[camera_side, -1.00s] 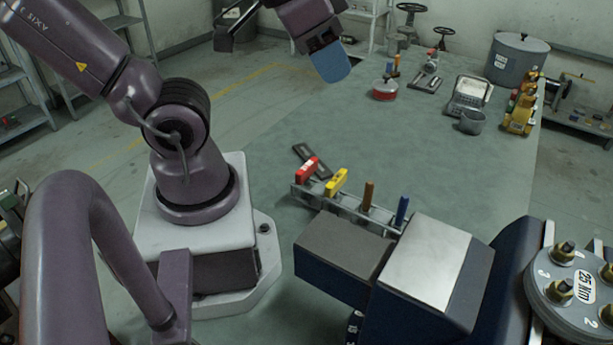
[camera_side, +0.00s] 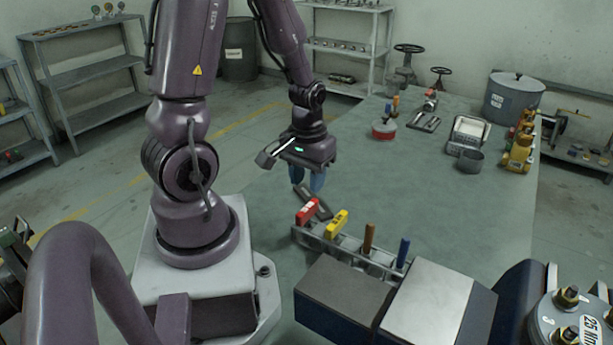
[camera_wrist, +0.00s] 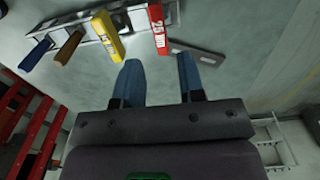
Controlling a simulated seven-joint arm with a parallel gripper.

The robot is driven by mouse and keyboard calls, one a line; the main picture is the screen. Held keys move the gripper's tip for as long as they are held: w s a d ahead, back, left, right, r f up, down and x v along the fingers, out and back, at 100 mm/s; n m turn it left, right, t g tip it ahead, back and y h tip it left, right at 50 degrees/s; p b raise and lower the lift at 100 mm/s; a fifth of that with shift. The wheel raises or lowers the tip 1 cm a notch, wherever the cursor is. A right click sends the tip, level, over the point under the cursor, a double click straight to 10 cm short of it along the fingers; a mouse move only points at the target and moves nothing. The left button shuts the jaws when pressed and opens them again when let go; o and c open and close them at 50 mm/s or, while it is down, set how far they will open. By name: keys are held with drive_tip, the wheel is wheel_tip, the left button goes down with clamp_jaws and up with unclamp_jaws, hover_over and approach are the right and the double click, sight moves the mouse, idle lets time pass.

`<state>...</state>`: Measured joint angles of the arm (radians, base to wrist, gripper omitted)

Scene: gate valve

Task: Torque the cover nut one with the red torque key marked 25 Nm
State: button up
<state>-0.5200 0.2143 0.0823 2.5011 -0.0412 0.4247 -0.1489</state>
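The red torque key (camera_side: 307,212) stands in a grey rack on the bench, at the rack's far left end. It also shows in the wrist view (camera_wrist: 158,28), where its label reads 25 Nm. My gripper (camera_side: 309,186) hangs just above and behind the red key, fingers pointing down. In the wrist view its two blue fingertips (camera_wrist: 159,70) are apart with nothing between them, and the red key lies beyond them. The valve cover (camera_side: 575,318) at the lower right carries brass nuts and a 25 Nm label. It is partly cut off by the frame, and I cannot make out nut one.
A yellow key (camera_side: 337,223), a brown-handled tool (camera_side: 369,238) and a blue-handled tool (camera_side: 403,252) stand in the same rack (camera_side: 345,247). A dark flat plate (camera_side: 318,203) lies beside it. A vise (camera_side: 400,300) stands in front. The bench behind the rack is largely clear.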

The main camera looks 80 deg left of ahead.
sight(307, 207)
drive_tip(key=shift+f, duration=3.4)
clamp_jaws()
drive_tip(key=shift+r, duration=3)
